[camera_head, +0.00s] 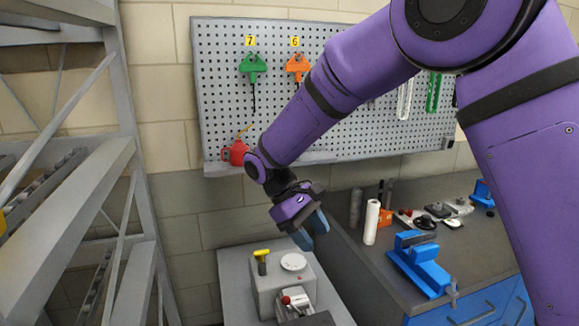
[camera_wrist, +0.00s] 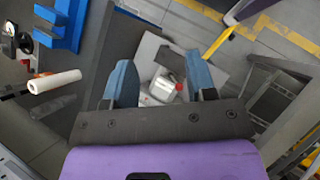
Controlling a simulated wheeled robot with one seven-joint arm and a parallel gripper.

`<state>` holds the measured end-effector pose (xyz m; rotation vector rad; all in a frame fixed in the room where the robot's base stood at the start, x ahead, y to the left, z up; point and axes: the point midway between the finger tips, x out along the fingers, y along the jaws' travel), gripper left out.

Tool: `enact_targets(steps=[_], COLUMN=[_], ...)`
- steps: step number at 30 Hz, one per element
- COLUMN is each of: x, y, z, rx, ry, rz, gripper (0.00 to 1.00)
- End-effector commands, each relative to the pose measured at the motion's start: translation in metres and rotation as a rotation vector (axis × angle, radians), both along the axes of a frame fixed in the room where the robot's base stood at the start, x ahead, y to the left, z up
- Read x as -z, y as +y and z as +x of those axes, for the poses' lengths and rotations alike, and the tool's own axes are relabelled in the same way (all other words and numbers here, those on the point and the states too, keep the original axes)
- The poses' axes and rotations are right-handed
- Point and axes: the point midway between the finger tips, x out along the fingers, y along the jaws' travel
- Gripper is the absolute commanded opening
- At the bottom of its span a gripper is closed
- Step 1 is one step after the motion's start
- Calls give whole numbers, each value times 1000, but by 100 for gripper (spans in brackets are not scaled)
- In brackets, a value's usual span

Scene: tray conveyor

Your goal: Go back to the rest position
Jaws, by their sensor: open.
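My gripper (camera_head: 312,232) hangs at the end of my purple arm in the head view, above the grey stand and near the left edge of the workbench. In the wrist view its two blue fingers (camera_wrist: 163,85) are spread apart, with nothing held between them. Below them is a grey device with a red knob (camera_wrist: 178,87), partly framed by the fingers. The same device with its red knob (camera_head: 287,299) shows in the head view.
A grey stand (camera_head: 234,275) carries a yellow-handled tool (camera_head: 262,258) and a white disc (camera_head: 293,262). The dark workbench (camera_head: 345,245) holds a blue vise (camera_head: 420,262) and a white roll (camera_head: 371,222). A pegboard (camera_head: 225,95) is behind; a grey rack (camera_head: 80,190) stands left.

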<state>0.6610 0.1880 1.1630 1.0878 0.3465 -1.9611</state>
Motion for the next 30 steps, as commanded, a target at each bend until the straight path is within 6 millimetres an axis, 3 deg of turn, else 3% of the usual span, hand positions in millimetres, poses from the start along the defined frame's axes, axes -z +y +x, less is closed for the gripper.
enact_targets(steps=[1, 6, 15, 24, 30], x=[-16, -56, -112, -146, -158], y=[-15, -58, -130, -189, -219], z=[-2, -15, -54, -109, -150], rx=[31, 126, 290, 449, 551], ry=[-29, -118, -295, -491, -634], rz=[31, 126, 278, 411, 489], gripper=[51, 51, 51, 51, 51])
